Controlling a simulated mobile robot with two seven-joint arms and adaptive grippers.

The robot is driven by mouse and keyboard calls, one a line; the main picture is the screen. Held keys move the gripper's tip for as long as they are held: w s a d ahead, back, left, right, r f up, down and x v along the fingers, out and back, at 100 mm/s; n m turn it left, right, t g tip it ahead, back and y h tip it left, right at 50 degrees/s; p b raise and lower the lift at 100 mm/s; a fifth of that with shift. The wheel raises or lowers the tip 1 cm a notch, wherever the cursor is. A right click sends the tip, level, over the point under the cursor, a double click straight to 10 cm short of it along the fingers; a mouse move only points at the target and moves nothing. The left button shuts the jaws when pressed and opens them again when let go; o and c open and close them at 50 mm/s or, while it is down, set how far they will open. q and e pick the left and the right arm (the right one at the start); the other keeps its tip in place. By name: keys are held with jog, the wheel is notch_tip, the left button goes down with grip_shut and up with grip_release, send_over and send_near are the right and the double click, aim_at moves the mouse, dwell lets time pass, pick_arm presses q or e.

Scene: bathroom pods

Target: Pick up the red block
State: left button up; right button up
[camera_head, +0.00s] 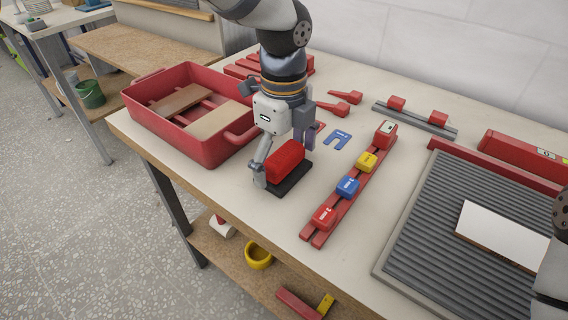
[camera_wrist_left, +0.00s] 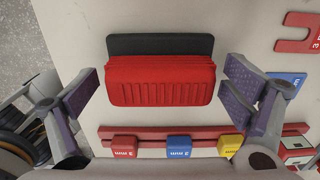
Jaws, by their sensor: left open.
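The red block (camera_head: 286,159) has a ribbed side and sits on a thin black base (camera_head: 291,181) on the table, right of the red tray. In the left wrist view the red block (camera_wrist_left: 160,80) lies between the two fingers, with the black base (camera_wrist_left: 160,44) showing along its far edge. My left gripper (camera_head: 284,160) is open around the block, one finger at each end. In the left wrist view the fingers of the left gripper (camera_wrist_left: 158,92) stand apart from the block, with a gap on both sides.
A red tray (camera_head: 212,150) with boards stands left. A red rack (camera_head: 335,213) with red, blue and yellow small blocks lies right of the block. A blue flat piece (camera_head: 337,140) lies behind. A grey ribbed mat (camera_head: 425,250) with a white plate (camera_head: 500,236) is at right.

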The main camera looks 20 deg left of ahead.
pick_arm(q)
jog(key=shift+r, duration=0.1)
jog(key=c, duration=1.3)
jog(key=shift+r, duration=0.1)
jog(key=shift+c, duration=0.2)
